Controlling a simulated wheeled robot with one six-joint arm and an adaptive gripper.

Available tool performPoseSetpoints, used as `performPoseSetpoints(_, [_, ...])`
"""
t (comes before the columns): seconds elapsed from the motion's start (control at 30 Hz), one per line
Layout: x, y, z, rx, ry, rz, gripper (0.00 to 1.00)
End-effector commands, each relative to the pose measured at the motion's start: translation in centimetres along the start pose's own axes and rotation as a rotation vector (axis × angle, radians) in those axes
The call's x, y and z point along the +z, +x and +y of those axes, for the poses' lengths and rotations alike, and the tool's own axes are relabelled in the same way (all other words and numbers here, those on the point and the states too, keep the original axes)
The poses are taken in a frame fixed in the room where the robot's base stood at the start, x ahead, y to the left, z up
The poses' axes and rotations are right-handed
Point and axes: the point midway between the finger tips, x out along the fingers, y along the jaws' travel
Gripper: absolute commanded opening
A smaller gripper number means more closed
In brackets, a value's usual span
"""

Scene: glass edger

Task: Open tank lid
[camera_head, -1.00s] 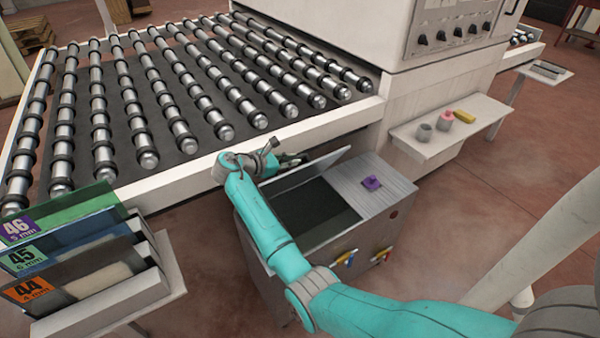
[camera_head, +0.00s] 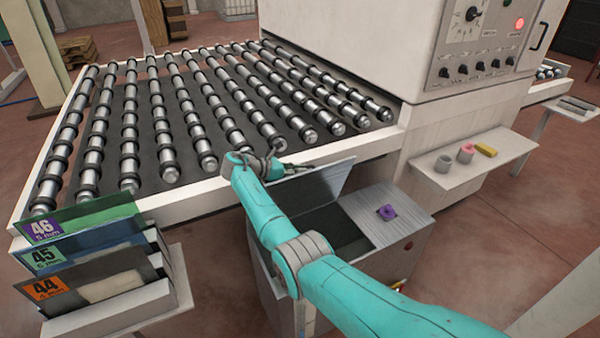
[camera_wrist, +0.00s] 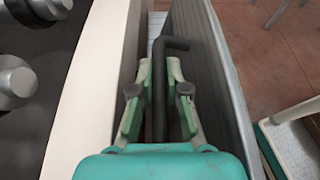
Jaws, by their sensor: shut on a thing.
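The tank (camera_head: 372,213) is a grey metal box in front of the roller conveyor. Its lid (camera_head: 312,192) stands tilted up steeply over the dark opening (camera_head: 336,232), on the conveyor side. My gripper (camera_head: 288,168) is behind the raised lid, close to the conveyor's edge. In the wrist view my gripper (camera_wrist: 160,82) is shut on a dark bent handle (camera_wrist: 158,88), which runs between its fingers. The ribbed grey panel beside it, apparently the lid (camera_wrist: 207,75), is at the right. The handle's lower end is hidden by my gripper.
The conveyor's white rail (camera_head: 215,190) runs close beside my gripper. A rack of numbered glass sheets (camera_head: 100,255) stands at left. A shelf (camera_head: 480,165) with small items is at right.

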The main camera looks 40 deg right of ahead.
Motion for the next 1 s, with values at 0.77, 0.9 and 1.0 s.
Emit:
performPoseSetpoints(0.77, [-0.2, 0.0, 0.1, -0.001, -0.006, 0.002, 0.25])
performPoseSetpoints(0.9, [-0.2, -0.8, 0.1, 0.000, -0.006, 0.002, 0.25])
performPoseSetpoints(1.0, [-0.1, -2.1, 0.1, 0.002, -0.005, 0.002, 0.25])
